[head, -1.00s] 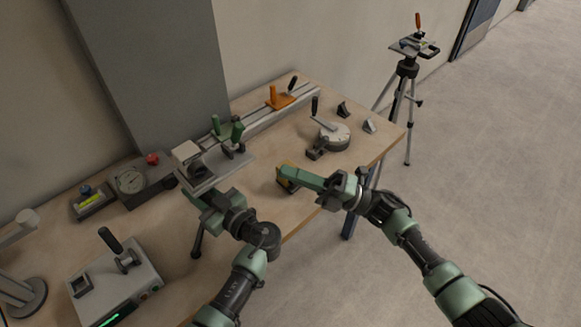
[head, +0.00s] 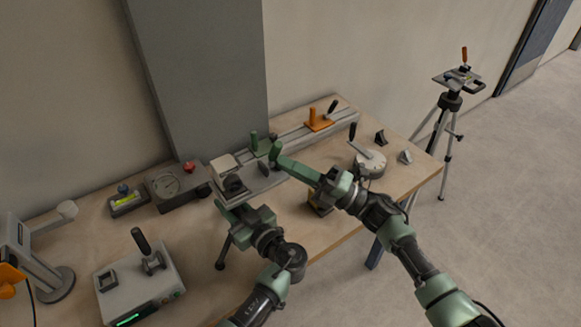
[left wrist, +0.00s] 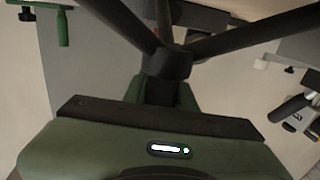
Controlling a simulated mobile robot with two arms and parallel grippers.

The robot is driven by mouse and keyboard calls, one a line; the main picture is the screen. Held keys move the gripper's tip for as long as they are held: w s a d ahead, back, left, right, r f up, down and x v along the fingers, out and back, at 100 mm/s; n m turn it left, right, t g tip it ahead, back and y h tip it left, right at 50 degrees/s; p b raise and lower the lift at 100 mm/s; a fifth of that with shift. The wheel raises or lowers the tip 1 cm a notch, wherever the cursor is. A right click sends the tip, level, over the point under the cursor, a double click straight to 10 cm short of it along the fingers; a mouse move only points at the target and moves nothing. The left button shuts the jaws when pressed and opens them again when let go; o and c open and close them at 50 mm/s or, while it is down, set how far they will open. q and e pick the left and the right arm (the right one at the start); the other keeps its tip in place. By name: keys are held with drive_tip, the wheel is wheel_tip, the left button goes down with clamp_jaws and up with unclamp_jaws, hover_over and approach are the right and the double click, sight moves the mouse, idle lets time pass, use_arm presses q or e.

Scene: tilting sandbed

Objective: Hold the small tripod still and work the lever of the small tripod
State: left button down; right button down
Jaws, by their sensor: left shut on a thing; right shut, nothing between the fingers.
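The small tripod shows in the head view as a dark leg (head: 221,260) on the bench, with a grey plate (head: 262,183) above it that seems to be its top. In the left wrist view its dark hub (left wrist: 168,62) and spreading legs are close. My left gripper (head: 238,214) is shut on the tripod just under the hub, its green fingers (left wrist: 160,95) around the column.
A rail with an orange clamp (head: 319,119) runs behind. A round grey device with a crank (head: 370,163) sits right. A yellow-black block (head: 319,207) lies beneath my right arm. A gauge box (head: 176,184) and a lever box (head: 140,283) stand left. A tall tripod (head: 450,103) stands on the floor.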

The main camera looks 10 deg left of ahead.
sight(280, 143)
drive_tip(key=shift+w+a+r+m+h, duration=0.1)
drive_tip(key=shift+w+r+m+h, duration=0.05)
drive_tip(key=shift+r+m+h, duration=0.2)
use_arm(q)
drive_tip(key=shift+d, duration=0.1)
use_arm(e)
drive_tip(key=shift+m+h, duration=0.75)
drive_tip(key=shift+h, duration=0.2)
drive_tip(key=shift+w+a+r, duration=1.25)
drive_tip(key=shift+r, duration=0.15)
drive_tip(key=shift+w+a+r, duration=0.2)
drive_tip(key=shift+w+a, duration=0.55)
drive_tip(key=shift+w, duration=0.15)
use_arm(q)
drive_tip(key=shift+f, duration=0.1)
use_arm(e)
drive_tip(key=s, duration=0.1)
drive_tip(key=s+d+r, duration=0.1)
drive_tip(key=s+d, duration=0.1)
drive_tip(key=shift+s+r, duration=0.15)
drive_tip(key=shift+r, duration=0.15)
drive_tip(key=s+d+r, duration=0.1)
drive_tip(key=d+r, duration=0.2)
drive_tip(key=d, duration=0.6)
drive_tip(key=shift+s+r, duration=0.2)
